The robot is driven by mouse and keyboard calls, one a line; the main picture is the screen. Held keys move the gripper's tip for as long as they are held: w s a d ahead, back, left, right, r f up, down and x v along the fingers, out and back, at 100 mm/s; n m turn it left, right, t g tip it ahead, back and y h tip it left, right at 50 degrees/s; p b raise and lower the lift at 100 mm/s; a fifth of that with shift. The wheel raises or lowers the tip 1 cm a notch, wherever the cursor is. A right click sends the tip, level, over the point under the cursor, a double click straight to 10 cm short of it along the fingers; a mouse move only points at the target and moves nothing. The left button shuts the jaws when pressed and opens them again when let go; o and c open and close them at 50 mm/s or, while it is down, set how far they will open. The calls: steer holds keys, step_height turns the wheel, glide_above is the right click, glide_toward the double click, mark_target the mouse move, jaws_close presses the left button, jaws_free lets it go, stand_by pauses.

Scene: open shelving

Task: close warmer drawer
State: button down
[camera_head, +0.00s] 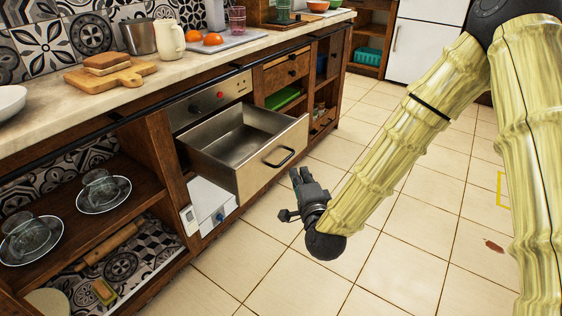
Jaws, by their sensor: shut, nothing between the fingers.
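The warmer drawer (258,173) is pulled out from the counter front. It is a metal box with a pale front panel and a dark bar handle (279,158). Its inside looks empty. Above it is the warmer's control panel (213,99) with knobs. My gripper (298,178) is shut and empty. In the picture it shows just below and to the right of the drawer's front, with floor tiles behind it. I see no contact between the gripper and the drawer, though depth is hard to judge.
The countertop (150,95) holds a cutting board with bread (112,75), a pitcher (170,36) and a tray with oranges. Open shelves (135,180) with glass-covered plates lie left of the drawer. The tiled floor (405,240) is mostly clear. A white fridge (425,45) stands at the back.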

steer(key=b, duration=0.3)
glide_toward(278, 138)
steer(key=w+d, duration=0.2)
steer(key=shift+w+a+f+m+t+b, duration=0.15)
steer(key=shift+w+a+m+t+b, duration=0.15)
steer(key=shift+w+a+b, duration=0.75)
steer(key=shift+w+a, duration=0.15)
steer(key=shift+a, duration=0.25)
